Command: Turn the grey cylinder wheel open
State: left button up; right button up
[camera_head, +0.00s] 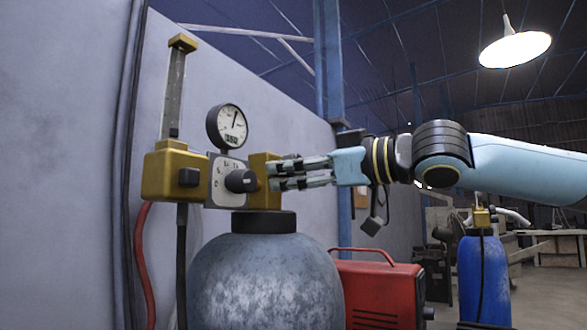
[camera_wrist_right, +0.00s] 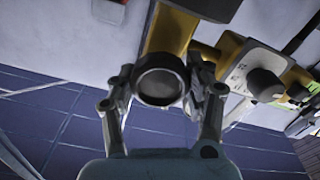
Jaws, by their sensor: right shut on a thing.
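The grey cylinder (camera_head: 265,285) stands upright at the bottom centre of the head view, with a dark collar and brass valve parts (camera_head: 262,198) above it. In the right wrist view, the round dark wheel (camera_wrist_right: 160,80) lies between the two fingers of my right gripper (camera_wrist_right: 161,84), which is shut on it. In the head view my right gripper (camera_head: 272,175) reaches in from the right to the brass valve body. The wheel cannot be made out there behind the fingers. My left gripper is not in view.
A pressure gauge (camera_head: 228,127), a black knob (camera_head: 241,181) and a brass flowmeter block (camera_head: 170,172) sit left of the gripper. A red hose (camera_head: 140,255) hangs at the left. A red case (camera_head: 375,293) stands right of the cylinder; a blue cylinder (camera_head: 484,280) is farther back.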

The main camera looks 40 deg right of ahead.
jog(key=n, duration=0.5)
jog(key=shift+n+p, duration=0.3)
jog(key=n, duration=0.4)
jog(key=shift+f, duration=0.1)
jog(key=n, duration=0.4)
jog(key=shift+f, duration=0.1)
jog(key=shift+a+n+b, duration=0.1)
jog(key=shift+n+b, duration=0.45)
jog(key=shift+n, duration=1.55)
jog(key=o, duration=1.2)
jog(key=shift+s, duration=0.1)
